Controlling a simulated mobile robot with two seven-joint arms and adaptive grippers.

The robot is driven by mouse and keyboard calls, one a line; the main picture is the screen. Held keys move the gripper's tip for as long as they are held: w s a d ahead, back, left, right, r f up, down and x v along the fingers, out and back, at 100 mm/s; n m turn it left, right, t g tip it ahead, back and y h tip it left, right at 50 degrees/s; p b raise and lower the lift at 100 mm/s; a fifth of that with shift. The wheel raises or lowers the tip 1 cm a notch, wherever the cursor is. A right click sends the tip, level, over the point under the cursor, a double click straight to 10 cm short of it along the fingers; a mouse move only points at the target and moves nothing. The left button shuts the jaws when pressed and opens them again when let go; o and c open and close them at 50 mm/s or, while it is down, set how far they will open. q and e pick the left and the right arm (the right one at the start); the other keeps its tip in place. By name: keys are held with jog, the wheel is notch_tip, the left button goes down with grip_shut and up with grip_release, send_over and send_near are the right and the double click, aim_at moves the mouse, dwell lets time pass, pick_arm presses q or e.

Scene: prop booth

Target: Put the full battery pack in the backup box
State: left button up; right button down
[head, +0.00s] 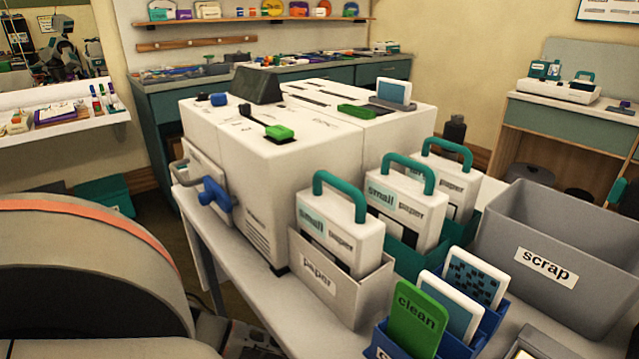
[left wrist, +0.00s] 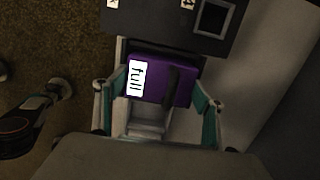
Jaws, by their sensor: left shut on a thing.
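The full battery pack (left wrist: 172,82) is a purple block with a white "full" label and a dark bar on it, seen in the left wrist view. My left gripper (left wrist: 155,98) is shut on it, with a teal-padded finger at each side. The pack's upper edge lies by a dark panel (left wrist: 160,22) with small white labels; I cannot tell whether they touch. The head view shows neither gripper nor the pack. I see no box labelled backup.
In the head view a white machine (head: 300,150) with a blue handle stands on a table, beside a paper bin (head: 325,285), a grey scrap bin (head: 545,265) and a blue holder (head: 425,345) with a green "clean" card. A white shelf (head: 60,128) is at left.

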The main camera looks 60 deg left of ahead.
pick_arm(q)
jog(key=shift+w, duration=0.1)
jog(key=o, duration=1.7)
jog(key=shift+r, duration=0.1)
jog(key=shift+o, duration=0.8)
notch_tip(320, 180, up, 12)
jog(key=d, duration=0.1)
jog(key=shift+d, duration=0.25)
